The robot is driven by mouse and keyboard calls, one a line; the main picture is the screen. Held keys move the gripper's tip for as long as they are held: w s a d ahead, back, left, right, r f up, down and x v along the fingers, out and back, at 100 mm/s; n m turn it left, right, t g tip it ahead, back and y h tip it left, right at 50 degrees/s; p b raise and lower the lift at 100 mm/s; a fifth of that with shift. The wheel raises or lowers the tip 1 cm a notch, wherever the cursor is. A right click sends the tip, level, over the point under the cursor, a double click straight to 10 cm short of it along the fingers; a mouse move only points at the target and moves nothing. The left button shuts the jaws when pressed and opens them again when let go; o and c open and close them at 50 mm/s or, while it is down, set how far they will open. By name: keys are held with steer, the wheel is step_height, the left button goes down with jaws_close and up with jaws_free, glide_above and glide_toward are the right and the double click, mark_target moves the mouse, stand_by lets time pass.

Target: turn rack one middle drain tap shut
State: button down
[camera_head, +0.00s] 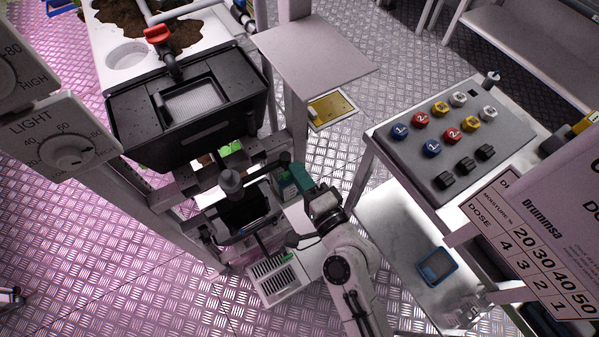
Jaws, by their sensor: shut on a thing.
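My arm reaches up from the bottom edge to the rack at left, below the black tank (190,105). My gripper (274,181) is beside the dark fittings under that tank, next to a green-teal part. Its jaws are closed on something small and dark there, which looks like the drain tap. The fingertips and the tap handle are mostly hidden, so I cannot tell the handle's angle. A grey rounded knob-like part (230,182) shows just left of the gripper. A red tap (157,33) sits on the pipe above the tank.
A grey panel (432,150) with coloured numbered knobs stands on a bench at right. A dosing chart (525,235) blocks the lower right. A light dial (65,145) is at left. A slotted white box (274,281) lies below the gripper. Metal floor shows between rack and bench.

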steer(key=shift+d+m, duration=0.1)
steer(key=shift+m, duration=0.2)
steer(key=c, duration=1.1)
jaws_free()
steer(key=b+v, duration=0.3)
steer(key=v, duration=0.7)
steer(key=shift+s+d+b, duration=0.25)
steer(key=shift+s+b, duration=0.05)
steer(key=shift+s, duration=0.05)
